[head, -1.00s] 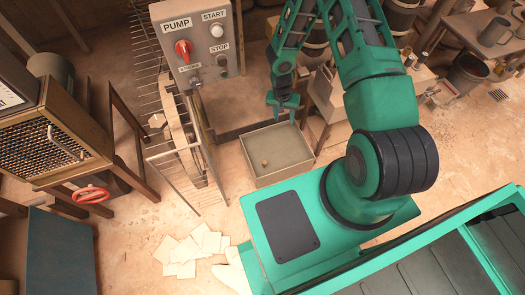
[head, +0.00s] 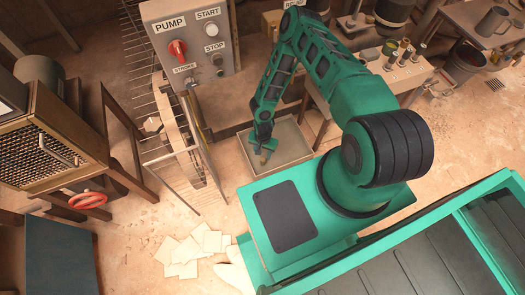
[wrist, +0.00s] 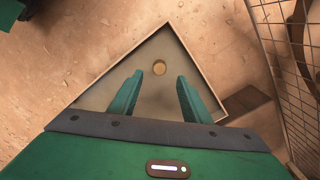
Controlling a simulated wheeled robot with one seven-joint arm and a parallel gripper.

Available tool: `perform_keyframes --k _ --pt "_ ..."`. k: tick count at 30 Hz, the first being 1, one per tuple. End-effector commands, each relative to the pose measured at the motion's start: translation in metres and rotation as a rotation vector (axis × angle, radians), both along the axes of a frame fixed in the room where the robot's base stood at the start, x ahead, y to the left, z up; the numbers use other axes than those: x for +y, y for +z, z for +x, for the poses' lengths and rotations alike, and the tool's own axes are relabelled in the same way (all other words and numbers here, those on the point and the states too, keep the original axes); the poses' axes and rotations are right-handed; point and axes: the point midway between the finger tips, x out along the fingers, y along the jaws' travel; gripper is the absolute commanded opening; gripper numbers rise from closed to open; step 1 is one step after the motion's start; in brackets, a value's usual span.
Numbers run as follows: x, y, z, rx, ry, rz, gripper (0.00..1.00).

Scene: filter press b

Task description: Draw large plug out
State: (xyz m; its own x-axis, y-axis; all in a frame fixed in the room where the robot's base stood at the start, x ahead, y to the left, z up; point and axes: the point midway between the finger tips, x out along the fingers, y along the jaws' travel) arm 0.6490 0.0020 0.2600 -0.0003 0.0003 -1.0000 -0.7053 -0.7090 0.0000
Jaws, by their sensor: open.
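My gripper (head: 263,150) reaches down over the tray, close to the piece in the head view. Nothing is held, and contact does not show.
The pump control box (head: 190,45) and a wire rack (head: 180,165) stand left of the tray. A bench with several upright bottle-like pieces (head: 405,48) is behind my arm. Loose papers (head: 190,250) lie on the floor. Wire mesh (wrist: 288,60) is right in the wrist view.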

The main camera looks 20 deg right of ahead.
Motion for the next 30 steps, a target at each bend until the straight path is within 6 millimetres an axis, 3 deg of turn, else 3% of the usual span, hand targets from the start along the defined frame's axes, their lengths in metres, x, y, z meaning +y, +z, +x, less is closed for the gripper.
perform_keyframes --k 9,15,28,30 --pt "-0.001 -0.054 -0.001 0.002 -0.003 0.001 0.43" --pt "-0.002 -0.075 -0.001 0.001 -0.003 0.0 0.43" --pt "-0.002 -0.083 0.0 0.0 -0.003 0.0 0.43" --pt "-0.002 -0.083 0.0 0.0 -0.003 0.0 0.29"
